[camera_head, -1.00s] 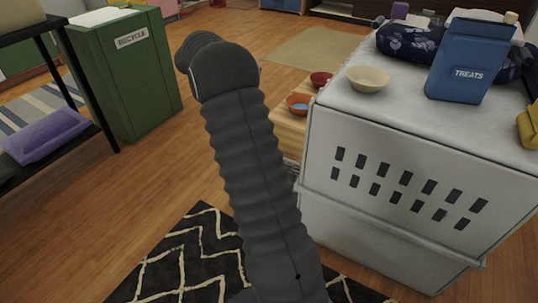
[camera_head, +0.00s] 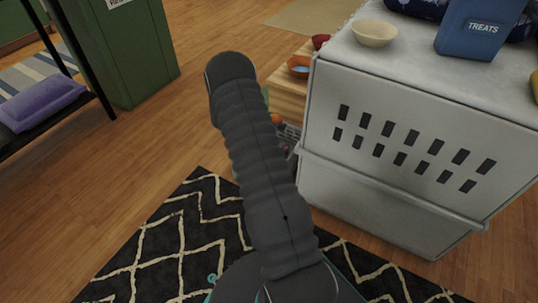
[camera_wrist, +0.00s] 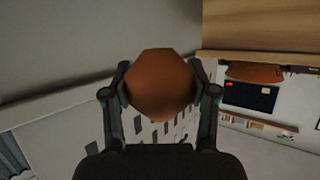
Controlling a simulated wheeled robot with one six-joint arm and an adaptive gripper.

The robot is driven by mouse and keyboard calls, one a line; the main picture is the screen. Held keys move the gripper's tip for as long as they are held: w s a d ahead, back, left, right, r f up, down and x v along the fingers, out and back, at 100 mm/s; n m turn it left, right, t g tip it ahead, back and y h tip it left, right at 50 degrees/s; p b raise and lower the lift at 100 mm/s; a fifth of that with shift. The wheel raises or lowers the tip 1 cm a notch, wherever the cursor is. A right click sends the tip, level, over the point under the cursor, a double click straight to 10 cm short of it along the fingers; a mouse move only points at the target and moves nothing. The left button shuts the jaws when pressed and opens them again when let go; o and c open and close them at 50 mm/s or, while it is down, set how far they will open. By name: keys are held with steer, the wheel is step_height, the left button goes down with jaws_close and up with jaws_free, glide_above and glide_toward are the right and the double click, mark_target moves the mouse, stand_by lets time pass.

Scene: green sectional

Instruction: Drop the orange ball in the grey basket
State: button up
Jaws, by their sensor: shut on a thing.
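The orange ball (camera_wrist: 162,86) is held between the two fingers of my gripper (camera_wrist: 160,92) in the wrist view, with a finger against each side. In the head view, a small orange patch (camera_head: 276,118), seemingly the ball, shows just right of my arm. It is in front of the wooden stand and left of the white pet crate (camera_head: 325,186). My arm hides most of the gripper there. I cannot make out a grey basket in either view.
The crate, with dark slots, bears a cream bowl (camera_head: 375,34) and a blue treats container (camera_head: 480,28). An orange bowl (camera_head: 299,68) sits on the wooden stand (camera_head: 286,100). A green bin (camera_head: 125,55) and black shelf stand left. Wood floor between is clear; a patterned rug (camera_head: 165,245) lies in front.

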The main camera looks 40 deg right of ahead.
steer(key=shift+f, duration=2.8)
steer(key=o, duration=1.2)
steer(key=v, duration=1.2)
steer(key=shift+w, duration=0.1)
